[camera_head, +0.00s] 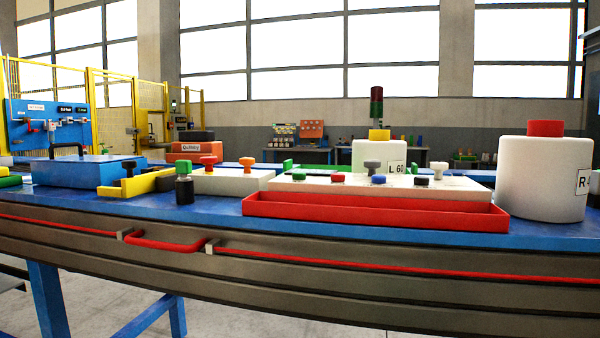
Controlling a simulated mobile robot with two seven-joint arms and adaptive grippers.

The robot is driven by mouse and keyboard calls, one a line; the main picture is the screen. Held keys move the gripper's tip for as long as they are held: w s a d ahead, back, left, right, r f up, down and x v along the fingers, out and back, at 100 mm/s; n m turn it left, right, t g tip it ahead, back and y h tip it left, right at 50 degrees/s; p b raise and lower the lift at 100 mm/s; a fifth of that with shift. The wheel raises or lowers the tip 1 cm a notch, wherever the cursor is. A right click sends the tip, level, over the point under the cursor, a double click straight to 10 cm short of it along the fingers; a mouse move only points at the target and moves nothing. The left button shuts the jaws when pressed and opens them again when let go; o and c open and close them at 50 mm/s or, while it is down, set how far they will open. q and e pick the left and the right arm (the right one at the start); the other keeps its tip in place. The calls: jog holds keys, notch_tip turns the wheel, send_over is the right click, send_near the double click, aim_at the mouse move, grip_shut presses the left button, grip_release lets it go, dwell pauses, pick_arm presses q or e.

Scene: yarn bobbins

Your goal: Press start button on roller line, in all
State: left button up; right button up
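Whether either belongs to a roller line I cannot tell. Neither of my grippers is in view.
A long red tray (375,215) lies in front of the panel. A large white bobbin (545,180) stands right; another, marked L 60 (394,168), stands behind the panel. A blue case (85,172) and black bottle (184,189) are left. A red handle (165,244) projects from the table front.

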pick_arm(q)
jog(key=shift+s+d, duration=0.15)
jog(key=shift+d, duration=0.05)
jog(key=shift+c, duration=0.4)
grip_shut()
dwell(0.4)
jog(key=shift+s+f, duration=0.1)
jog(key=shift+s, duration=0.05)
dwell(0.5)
